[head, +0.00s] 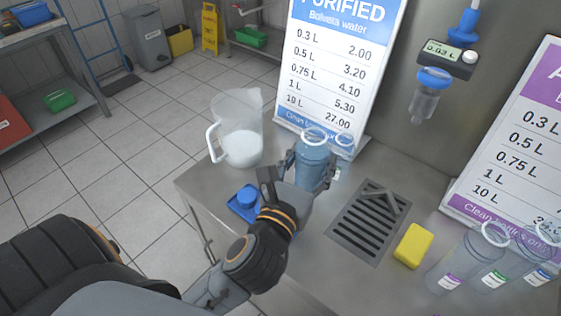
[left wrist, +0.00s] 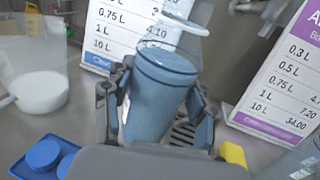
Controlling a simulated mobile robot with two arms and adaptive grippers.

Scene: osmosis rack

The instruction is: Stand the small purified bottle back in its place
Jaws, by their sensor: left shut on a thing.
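My left gripper (head: 311,168) is shut on a blue, see-through bottle (head: 313,160) with a white ring handle on top. It stands roughly upright between the fingers, just in front of the "Purified" price board (head: 337,60). In the left wrist view the bottle (left wrist: 160,92) fills the space between the two fingers (left wrist: 158,110); its base is hidden by the gripper. I cannot tell whether it touches the counter. Another bluish bottle (head: 344,144) with a ring stands close behind it to the right, partly hidden. My right gripper is not in view.
A clear jug (head: 241,120) stands left of the bottle. A blue tray (head: 240,214) with a blue cap lies at the counter's front left. Right are a drain grate (head: 352,232), a yellow sponge (head: 413,246) and clear bottles (head: 455,258). A dispenser nozzle (head: 424,104) hangs above.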

